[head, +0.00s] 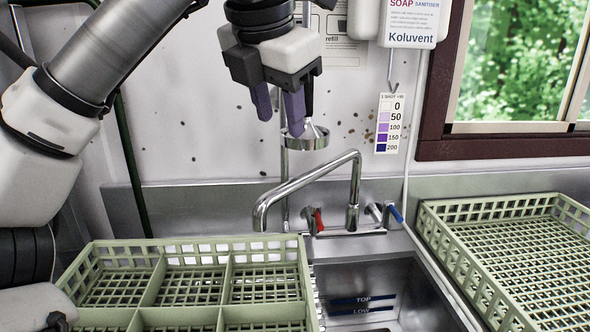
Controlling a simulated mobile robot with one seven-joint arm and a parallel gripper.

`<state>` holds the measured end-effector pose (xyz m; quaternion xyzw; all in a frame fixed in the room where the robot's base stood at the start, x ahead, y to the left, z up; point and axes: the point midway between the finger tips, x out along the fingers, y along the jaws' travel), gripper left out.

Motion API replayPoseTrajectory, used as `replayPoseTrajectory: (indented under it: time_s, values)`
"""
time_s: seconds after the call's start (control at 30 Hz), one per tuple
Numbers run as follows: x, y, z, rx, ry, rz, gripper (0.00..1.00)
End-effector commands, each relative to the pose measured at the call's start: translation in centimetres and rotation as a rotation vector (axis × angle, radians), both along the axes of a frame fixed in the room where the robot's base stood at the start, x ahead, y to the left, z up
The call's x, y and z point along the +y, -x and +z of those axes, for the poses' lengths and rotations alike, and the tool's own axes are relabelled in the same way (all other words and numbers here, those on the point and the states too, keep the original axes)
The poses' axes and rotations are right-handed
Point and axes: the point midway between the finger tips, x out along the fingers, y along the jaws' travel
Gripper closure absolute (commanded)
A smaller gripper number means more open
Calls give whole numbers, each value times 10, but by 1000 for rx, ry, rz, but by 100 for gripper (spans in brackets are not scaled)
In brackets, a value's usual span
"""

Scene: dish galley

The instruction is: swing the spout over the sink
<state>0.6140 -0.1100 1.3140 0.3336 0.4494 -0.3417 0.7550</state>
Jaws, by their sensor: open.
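The chrome spout (308,181) rises from the faucet base behind the sink and reaches left and toward me. Its downturned outlet end hangs at the rear edge of the green compartment rack, left of the sink basin (397,271). My gripper (279,103) is open, with two purple fingers pointing down. It is above the spout in the picture, with nothing seen between the fingers. A chrome spray head (306,139) shows just below and behind the fingers; I cannot tell whether they touch it.
The compartment rack (156,293) covers the left front, beside the basin. A second green rack (468,262) stands at right. Red (318,220) and blue (396,213) tap handles flank the spout base. A soap dispenser (400,22) hangs on the wall, with a thin hose below it.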

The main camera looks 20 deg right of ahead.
Motion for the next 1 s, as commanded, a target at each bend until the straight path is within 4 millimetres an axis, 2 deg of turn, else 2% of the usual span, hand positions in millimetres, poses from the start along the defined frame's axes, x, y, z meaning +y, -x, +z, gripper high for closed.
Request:
replayPoseTrajectory:
  time_s: [0.6, 0.8, 1.0]
  values:
    - [-25, -40, -101, 3, 2, -7, 59]
    - [-29, -46, -118, 2, 3, -6, 59]
    - [-30, -47, -121, 1, 2, -6, 59]
